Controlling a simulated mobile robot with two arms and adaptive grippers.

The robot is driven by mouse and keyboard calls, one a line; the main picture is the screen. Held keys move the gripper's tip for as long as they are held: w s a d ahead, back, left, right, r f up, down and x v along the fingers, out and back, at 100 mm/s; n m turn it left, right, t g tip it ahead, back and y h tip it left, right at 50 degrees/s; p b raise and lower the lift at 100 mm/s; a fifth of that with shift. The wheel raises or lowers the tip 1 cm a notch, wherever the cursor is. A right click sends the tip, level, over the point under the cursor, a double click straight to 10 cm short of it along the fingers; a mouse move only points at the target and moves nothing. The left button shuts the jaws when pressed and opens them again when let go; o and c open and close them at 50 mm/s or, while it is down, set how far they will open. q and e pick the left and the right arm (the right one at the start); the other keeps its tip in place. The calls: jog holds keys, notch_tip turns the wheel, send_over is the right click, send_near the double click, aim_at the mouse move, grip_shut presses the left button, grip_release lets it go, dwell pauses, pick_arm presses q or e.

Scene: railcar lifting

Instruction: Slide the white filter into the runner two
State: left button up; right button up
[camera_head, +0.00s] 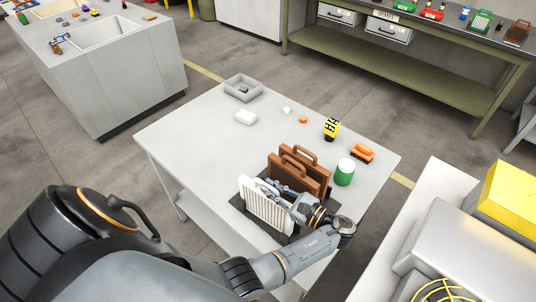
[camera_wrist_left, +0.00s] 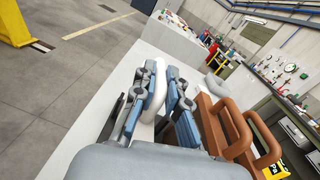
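The white filter (camera_head: 262,208) is a ribbed upright panel at the near left end of a dark rack (camera_head: 237,202) on the grey table. I cannot tell whether its lower edge sits in a runner. My left gripper (camera_head: 264,187) is at its top, and in the left wrist view the fingers (camera_wrist_left: 158,82) lie on both sides of its white handle (camera_wrist_left: 154,98), close against it. Two brown filters (camera_head: 313,178) with handles stand upright beside it, farther back in the rack. My left gripper and wrist hide part of the rack and its runners. My right gripper is not seen.
A green and white can (camera_head: 344,173) stands right of the rack. The table's left half is clear.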

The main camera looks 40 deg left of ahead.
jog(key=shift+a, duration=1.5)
